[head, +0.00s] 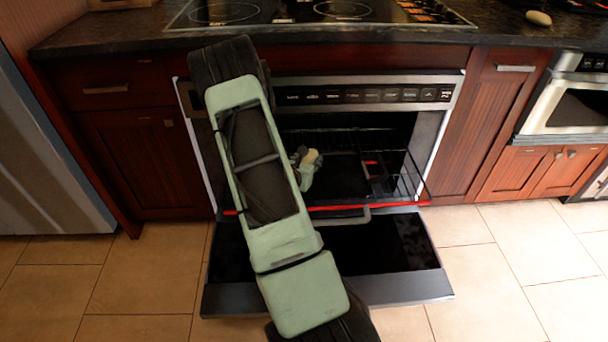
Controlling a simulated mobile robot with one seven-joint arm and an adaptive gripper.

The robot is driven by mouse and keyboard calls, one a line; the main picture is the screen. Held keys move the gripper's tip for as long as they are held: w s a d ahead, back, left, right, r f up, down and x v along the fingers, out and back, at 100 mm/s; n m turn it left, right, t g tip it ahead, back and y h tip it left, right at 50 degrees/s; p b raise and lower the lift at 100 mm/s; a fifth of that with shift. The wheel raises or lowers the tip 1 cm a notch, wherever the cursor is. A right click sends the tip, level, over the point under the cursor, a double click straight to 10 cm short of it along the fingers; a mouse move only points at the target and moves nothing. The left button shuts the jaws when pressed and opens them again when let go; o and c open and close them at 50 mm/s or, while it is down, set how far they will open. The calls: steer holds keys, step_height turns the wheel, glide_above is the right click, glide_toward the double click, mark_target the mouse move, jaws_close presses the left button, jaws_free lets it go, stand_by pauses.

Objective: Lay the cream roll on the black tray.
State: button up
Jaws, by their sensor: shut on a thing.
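The cream roll (311,156) shows as a small pale lump at the tip of my gripper (307,165). My gripper is shut on it, inside the opening of the pulled-open oven. My pale green arm hides most of the wrist and the left part of the opening. A dark flat surface that looks like the black tray (343,184) lies on the rack, below and right of the roll. Its edges are hard to make out in the dark, and I cannot tell whether the roll touches it.
The oven's wire rack (408,180) has a red front bar (375,207). The oven door (400,245) hangs open flat in front. A control panel (365,95) spans above the opening. A round tan object (538,18) sits on the dark counter (500,40) at right.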

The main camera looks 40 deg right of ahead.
steer(key=f+b, duration=0.2)
steer(key=f, duration=0.1)
steer(key=w+a+f+b, duration=0.1)
steer(key=shift+w+f, duration=0.1)
steer(key=shift+f, duration=0.35)
steer(key=shift+f, duration=0.1)
steer(key=shift+f, duration=0.15)
steer(key=o, duration=1.2)
steer(key=shift+c, duration=0.2)
steer(key=shift+a+r, duration=0.25)
steer(key=shift+r, duration=0.2)
steer(key=p+v, duration=0.3)
steer(key=v, duration=0.8)
steer(key=shift+s+a, duration=0.15)
steer(key=shift+s, duration=0.15)
